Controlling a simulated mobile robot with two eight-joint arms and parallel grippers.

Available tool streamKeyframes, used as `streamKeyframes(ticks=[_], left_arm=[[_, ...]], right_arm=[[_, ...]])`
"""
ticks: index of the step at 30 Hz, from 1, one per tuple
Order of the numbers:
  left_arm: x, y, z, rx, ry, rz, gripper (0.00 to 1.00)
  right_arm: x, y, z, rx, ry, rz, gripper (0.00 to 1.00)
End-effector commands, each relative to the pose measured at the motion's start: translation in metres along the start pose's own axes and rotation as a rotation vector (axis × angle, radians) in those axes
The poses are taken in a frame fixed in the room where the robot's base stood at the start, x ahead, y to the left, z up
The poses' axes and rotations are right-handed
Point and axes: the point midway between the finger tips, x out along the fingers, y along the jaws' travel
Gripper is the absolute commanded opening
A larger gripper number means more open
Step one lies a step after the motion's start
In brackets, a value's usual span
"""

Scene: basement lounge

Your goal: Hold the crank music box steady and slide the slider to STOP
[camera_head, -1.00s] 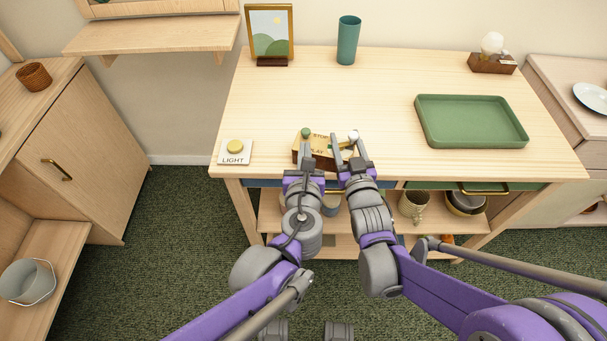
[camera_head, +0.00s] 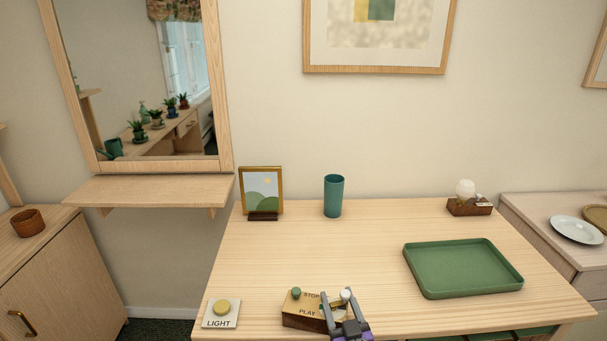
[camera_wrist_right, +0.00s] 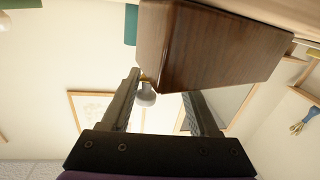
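The music box (camera_head: 301,312) is a brown wooden block with a light top lettered STOP and PLAY. It stands near the table's front edge. A green knob (camera_head: 296,293) sits at its back left, by STOP. A white knob (camera_head: 346,294) is at its right end. My right gripper (camera_head: 341,304) is at the right end, its fingers apart on either side of the white knob. In the right wrist view, the pale knob (camera_wrist_right: 146,95) shows between the open fingers, beside the box's dark wood (camera_wrist_right: 205,45). The slider cannot be told clearly. My left gripper is out of view.
The LIGHT button plate (camera_head: 221,313) lies left of the box. A green tray (camera_head: 463,290) is to the right. A picture frame (camera_head: 261,193), teal cup (camera_head: 334,196) and bulb lamp (camera_head: 468,198) stand along the back. The table's middle (camera_head: 330,250) is clear.

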Motion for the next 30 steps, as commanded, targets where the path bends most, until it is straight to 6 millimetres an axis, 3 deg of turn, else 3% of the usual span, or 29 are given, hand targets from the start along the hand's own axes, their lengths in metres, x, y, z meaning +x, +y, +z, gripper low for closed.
streamKeyframes(ticks=[1,4,16,30], left_arm=[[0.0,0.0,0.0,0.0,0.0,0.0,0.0],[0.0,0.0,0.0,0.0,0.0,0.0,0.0],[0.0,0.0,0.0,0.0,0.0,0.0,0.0],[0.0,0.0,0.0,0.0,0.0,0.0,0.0]], right_arm=[[0.0,0.0,0.0,0.0,0.0,0.0,0.73],[0.0,0.0,0.0,0.0,0.0,0.0,0.9],[-0.008,0.0,0.0,0.0,0.0,0.0,0.9],[-0.099,0.0,0.0,-0.001,0.0,0.0,0.9]])
